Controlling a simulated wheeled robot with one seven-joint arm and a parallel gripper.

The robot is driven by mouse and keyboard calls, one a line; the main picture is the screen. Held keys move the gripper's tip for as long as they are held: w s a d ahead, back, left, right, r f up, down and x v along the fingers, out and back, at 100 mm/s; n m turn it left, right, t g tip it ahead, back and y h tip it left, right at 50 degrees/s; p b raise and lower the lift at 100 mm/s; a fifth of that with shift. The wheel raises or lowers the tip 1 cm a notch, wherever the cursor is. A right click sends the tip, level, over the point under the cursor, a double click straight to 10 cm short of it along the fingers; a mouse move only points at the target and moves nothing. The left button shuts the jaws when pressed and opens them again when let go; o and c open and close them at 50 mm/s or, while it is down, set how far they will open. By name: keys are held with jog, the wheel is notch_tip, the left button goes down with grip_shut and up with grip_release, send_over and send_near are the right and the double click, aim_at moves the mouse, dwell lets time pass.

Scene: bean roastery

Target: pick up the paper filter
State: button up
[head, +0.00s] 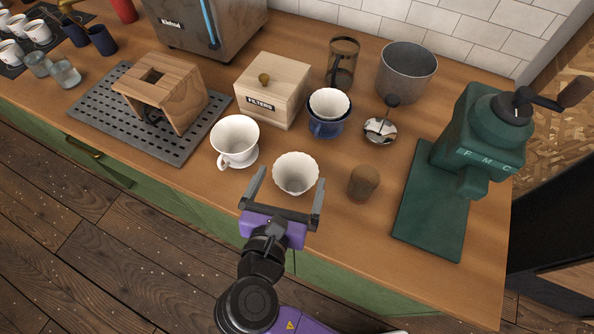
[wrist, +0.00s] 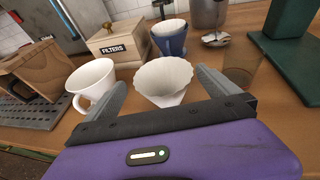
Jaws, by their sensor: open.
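A white paper filter (head: 296,173) with a fluted rim stands upright on the wooden counter near its front edge. My gripper (head: 288,186) is open, with one finger on each side of this filter. In the wrist view the filter (wrist: 163,80) sits between the two grey fingers (wrist: 160,90). I cannot tell whether either finger touches it. A second white paper filter (head: 329,103) sits in a dark blue dripper (head: 326,129) farther back, and this also shows in the wrist view.
A white dripper with a handle (head: 235,139) stands just left of the gripper. A wooden box labelled FILTERS (head: 273,88) and a metal pot (head: 406,72) are behind.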

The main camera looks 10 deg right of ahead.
aim_at(299, 162)
jog(key=x, duration=0.6)
jog(key=shift+w+d+f+p, duration=0.1)
jog(key=shift+d+f+p, duration=0.2)
jog(key=c, duration=1.2)
